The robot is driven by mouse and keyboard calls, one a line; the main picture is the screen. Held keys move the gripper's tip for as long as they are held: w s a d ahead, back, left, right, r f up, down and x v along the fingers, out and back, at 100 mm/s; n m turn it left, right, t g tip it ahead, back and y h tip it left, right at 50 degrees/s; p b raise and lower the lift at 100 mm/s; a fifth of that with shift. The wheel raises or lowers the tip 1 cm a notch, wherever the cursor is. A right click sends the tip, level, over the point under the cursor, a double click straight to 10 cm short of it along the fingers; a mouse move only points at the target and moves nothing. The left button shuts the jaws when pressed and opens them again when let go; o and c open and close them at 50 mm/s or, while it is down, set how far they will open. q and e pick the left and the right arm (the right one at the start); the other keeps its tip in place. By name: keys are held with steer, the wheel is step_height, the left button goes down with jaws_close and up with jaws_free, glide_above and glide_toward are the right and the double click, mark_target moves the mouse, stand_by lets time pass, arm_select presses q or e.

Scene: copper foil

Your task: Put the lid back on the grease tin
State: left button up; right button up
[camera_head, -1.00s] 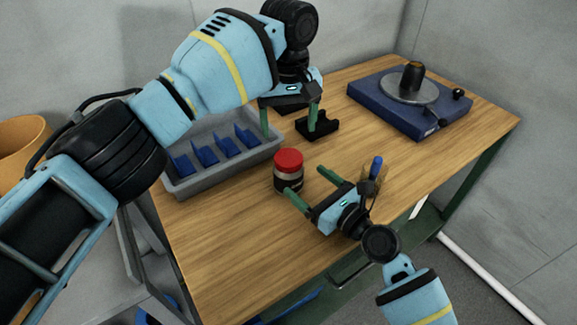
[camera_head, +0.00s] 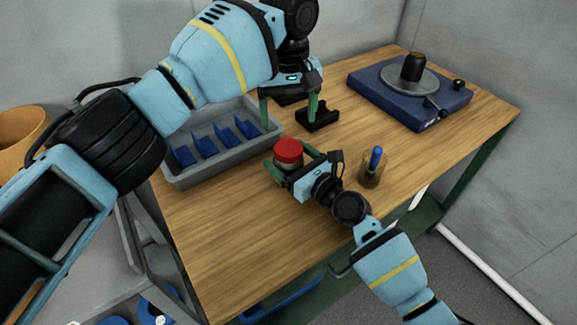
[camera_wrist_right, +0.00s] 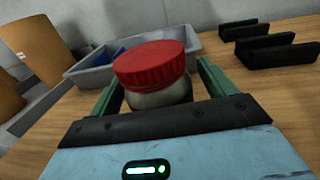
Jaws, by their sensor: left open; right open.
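The grease tin, a pale round jar (camera_head: 286,166), stands on the wooden table near its left side. A red ribbed lid (camera_head: 288,150) sits on top of it; I cannot tell whether it is fastened. My left gripper (camera_head: 288,118) is open and empty, above and behind the jar, beside the grey tray's right end.
A grey tray (camera_head: 229,147) with several blue dividers lies at the left. Black holders (camera_head: 317,119) stand behind the jar. A cup (camera_head: 370,173) with a blue-handled tool is to the right. A blue turntable base (camera_head: 372,104) sits at the back right. The table front is clear.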

mark_target(289, 146)
steer(key=shift+w+a, duration=0.2)
steer(key=shift+c, duration=0.2)
steer(key=c, duration=1.5)
arm_select(q)
steer(key=shift+w+d, duration=0.1)
arm_select(e)
jaws_close()
arm_select(q)
steer(key=shift+f, duration=4)
steer(key=shift+c, duration=0.2)
